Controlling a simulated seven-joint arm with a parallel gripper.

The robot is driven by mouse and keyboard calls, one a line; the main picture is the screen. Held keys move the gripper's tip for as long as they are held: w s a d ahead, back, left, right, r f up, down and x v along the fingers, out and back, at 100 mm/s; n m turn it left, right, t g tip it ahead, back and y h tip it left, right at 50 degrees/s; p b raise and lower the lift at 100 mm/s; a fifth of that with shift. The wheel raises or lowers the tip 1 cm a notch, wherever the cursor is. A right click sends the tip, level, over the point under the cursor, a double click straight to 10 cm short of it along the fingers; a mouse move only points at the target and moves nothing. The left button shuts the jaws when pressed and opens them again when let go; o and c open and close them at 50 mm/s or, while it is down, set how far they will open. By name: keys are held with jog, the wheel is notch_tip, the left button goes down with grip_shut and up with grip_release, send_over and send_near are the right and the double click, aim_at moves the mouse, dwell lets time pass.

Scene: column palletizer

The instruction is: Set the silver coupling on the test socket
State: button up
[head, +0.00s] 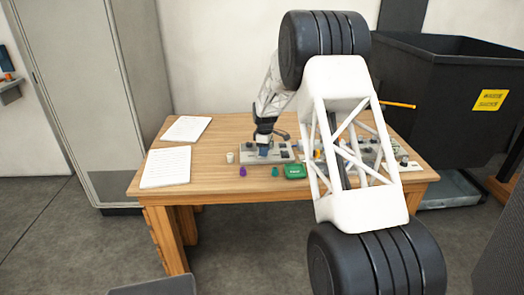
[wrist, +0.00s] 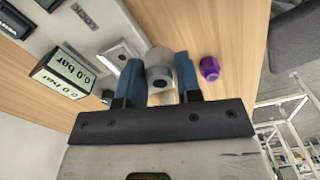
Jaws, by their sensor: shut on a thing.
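The silver coupling (wrist: 158,58) is a grey cylinder with a dark round opening, held between the two blue fingers of my gripper (wrist: 159,66) in the wrist view. In the head view my gripper (head: 264,150) is low over the left part of the grey test panel (head: 284,147), and the coupling cannot be made out there. A pale square fitting (wrist: 119,53), perhaps the test socket, shows on the panel left of the left finger. It looks apart from the coupling. The coupling's far end is hidden, so I cannot tell whether it touches anything.
A pressure display (wrist: 66,72) reading 0.0 bar stands on the panel. A purple cap (wrist: 209,68) lies right of the fingers. In the head view, a pale cup (head: 229,157), a teal cap (head: 275,171) and a green case (head: 295,170) stand along the front. Papers (head: 166,167) lie left.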

jog(key=shift+w+a+f, duration=0.15)
jog(key=shift+w, duration=1.55)
jog(key=shift+w+a+f, duration=0.1)
jog(key=shift+w+a, duration=0.05)
jog(key=shift+w, duration=1.5)
jog(key=shift+f, duration=1.8)
jog(key=shift+f, duration=0.35)
